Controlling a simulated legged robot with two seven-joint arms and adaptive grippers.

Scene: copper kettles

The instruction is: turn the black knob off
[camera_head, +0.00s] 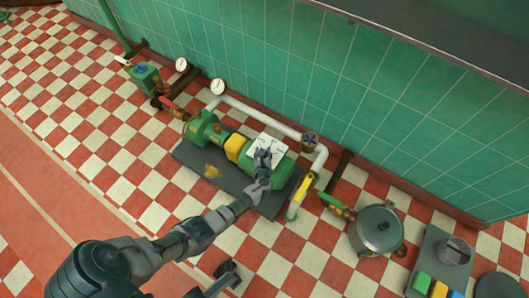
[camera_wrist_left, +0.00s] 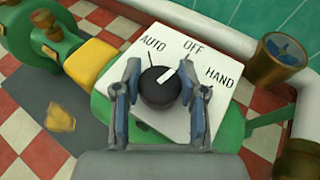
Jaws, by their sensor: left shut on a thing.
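The black knob (camera_wrist_left: 157,90) sits on a white square plate (camera_wrist_left: 135,66) marked AUTO, OFF and HAND. The white mark on the knob points up and right, roughly toward the word OFF. My left gripper (camera_wrist_left: 158,88) is shut on the knob, one finger on each side of it. In the head view my left gripper (camera_head: 263,160) reaches over the plate (camera_head: 272,146) on the green pump and hides the knob. A dark jointed part at the bottom edge looks like my right gripper (camera_head: 228,272); its jaws are unclear.
The green pump (camera_head: 207,130) with a yellow coupling (camera_head: 237,147) stands on a grey base (camera_head: 197,163). White pipe (camera_head: 262,117) runs behind it. A yellow-handled lever (camera_head: 302,190) and a metal pot (camera_head: 377,232) are to the right. Checkered floor is open at the left.

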